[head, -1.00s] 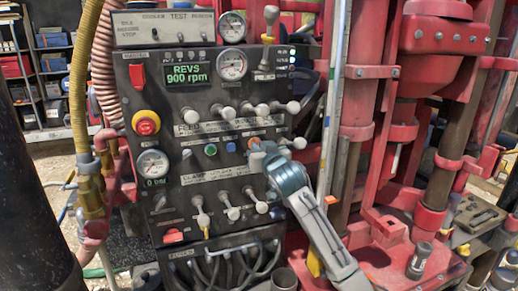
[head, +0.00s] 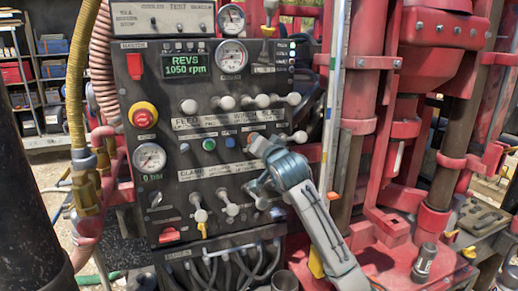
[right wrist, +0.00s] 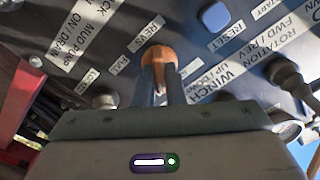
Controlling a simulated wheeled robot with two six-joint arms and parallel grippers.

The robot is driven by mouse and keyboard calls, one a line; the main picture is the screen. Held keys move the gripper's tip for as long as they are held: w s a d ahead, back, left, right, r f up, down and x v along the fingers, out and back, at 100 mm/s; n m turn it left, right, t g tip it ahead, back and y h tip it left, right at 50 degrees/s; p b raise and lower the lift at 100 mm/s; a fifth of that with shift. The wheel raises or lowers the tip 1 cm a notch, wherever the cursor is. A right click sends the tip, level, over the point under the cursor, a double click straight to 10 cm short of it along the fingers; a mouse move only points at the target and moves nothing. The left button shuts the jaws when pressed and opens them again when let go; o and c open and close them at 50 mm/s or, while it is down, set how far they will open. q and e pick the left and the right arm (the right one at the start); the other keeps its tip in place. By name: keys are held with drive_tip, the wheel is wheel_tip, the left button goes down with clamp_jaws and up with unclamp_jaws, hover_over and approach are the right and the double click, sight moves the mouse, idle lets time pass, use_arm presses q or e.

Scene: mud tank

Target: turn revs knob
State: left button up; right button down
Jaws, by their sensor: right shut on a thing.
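The revs knob is a small orange knob (right wrist: 158,57) beside the REVS label on the dark control panel (head: 170,105). In the right wrist view my right gripper (right wrist: 160,82) has its two fingers on either side of the knob, shut on it. In the head view the right gripper (head: 258,143) reaches the panel from the lower right, and the arm mostly hides the knob. The green display (head: 187,62) reads REVS 1050 rpm. My left gripper is not in view.
Several grey-knobbed levers (head: 228,103) stick out above and below the gripper. A blue button (right wrist: 214,17) lies near the knob. A red emergency button (head: 143,115) and a gauge (head: 149,157) are at the left. Red machinery (head: 437,60) stands close on the right.

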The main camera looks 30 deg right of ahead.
drive_tip(key=shift+m, duration=0.5)
drive_tip(key=c, duration=1.5)
unclamp_jaws()
drive_tip(key=shift+d, duration=0.1)
drive_tip(key=shift+s+b, duration=0.1)
drive_tip(key=shift+b, duration=0.2)
drive_tip(key=b+v, duration=0.5)
drive_tip(key=v, duration=0.5)
drive_tip(key=shift+s, duration=0.3)
drive_tip(key=shift+f, duration=0.1)
